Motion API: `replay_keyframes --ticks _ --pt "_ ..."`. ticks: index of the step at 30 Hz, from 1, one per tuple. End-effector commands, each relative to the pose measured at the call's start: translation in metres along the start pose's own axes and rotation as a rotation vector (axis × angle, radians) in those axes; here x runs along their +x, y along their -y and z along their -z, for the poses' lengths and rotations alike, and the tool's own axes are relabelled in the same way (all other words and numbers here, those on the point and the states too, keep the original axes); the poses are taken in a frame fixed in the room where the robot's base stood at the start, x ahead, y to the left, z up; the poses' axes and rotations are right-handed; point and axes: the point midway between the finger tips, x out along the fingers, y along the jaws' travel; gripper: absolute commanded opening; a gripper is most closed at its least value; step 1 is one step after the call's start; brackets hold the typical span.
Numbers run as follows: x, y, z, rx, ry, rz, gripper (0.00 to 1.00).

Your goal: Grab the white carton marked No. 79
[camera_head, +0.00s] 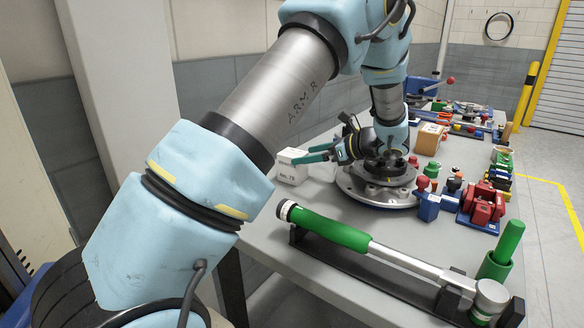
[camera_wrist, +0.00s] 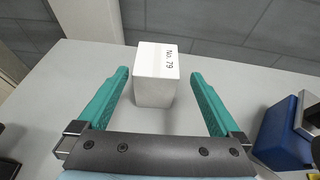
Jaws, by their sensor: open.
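The white carton marked No. 79 (camera_wrist: 154,88) stands upright on the grey table in the wrist view, with its printed label on top. It lies between and slightly beyond the tips of my gripper (camera_wrist: 160,78), whose two green fingers are spread wide on either side with visible gaps. In the head view the carton (camera_head: 292,168) is at the table's left edge, and the fingers of my gripper (camera_head: 312,154) point left toward it and overlap part of it. Nothing is held.
A round metal flange (camera_head: 375,190) sits right of the carton. A brown box (camera_head: 429,138) and several coloured parts fill the right side. A blue block (camera_wrist: 283,138) is at right in the wrist view.

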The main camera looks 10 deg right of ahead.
Motion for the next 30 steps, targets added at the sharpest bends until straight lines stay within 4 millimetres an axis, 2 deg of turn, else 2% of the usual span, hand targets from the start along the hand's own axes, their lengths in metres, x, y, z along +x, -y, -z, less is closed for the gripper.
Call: replay_keyframes --ticks 4,11,18,22,28,30 --pt "0.025 -0.001 -0.002 0.001 0.0 -0.005 1.0" --pt "0.047 -0.003 -0.001 0.002 0.0 -0.005 1.0" --pt "0.081 -0.006 0.003 0.0 0.0 -0.004 1.0" --pt "0.088 -0.005 0.004 -0.001 -0.001 -0.001 1.0" --pt "0.089 -0.005 0.005 -0.002 -0.001 -0.001 1.0" --pt "0.088 -0.005 0.005 -0.002 -0.001 -0.001 0.92"
